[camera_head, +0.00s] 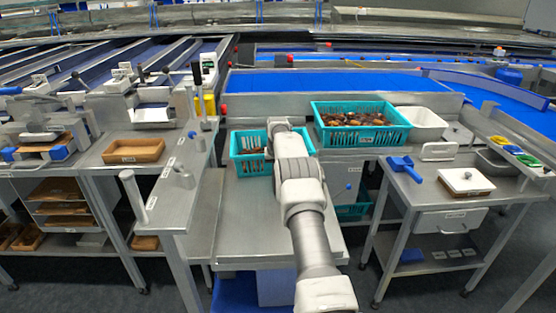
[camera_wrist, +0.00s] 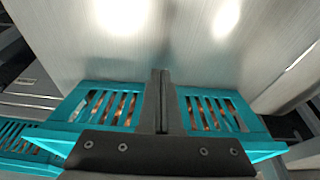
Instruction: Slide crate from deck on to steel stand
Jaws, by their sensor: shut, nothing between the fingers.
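A teal slotted crate (camera_head: 237,160) sits at the back of a bare steel top (camera_head: 235,225) in the head view, partly hidden by my arm. In the wrist view its slotted wall (camera_wrist: 75,98) shows on both sides of my gripper (camera_wrist: 161,75), with brown contents behind the slots. My gripper is shut with nothing between the fingers, at the crate's wall; I cannot tell whether it touches. The smooth steel top (camera_wrist: 150,40) lies clear beyond the wall. The head view hides the fingers behind my arm.
A second teal crate (camera_head: 386,136) full of dates stands to the right, beside a white tub (camera_head: 425,132). A steel post (camera_head: 133,195) rises from the bench at left. A side table (camera_head: 430,190) with a blue scoop (camera_head: 405,168) stands at right.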

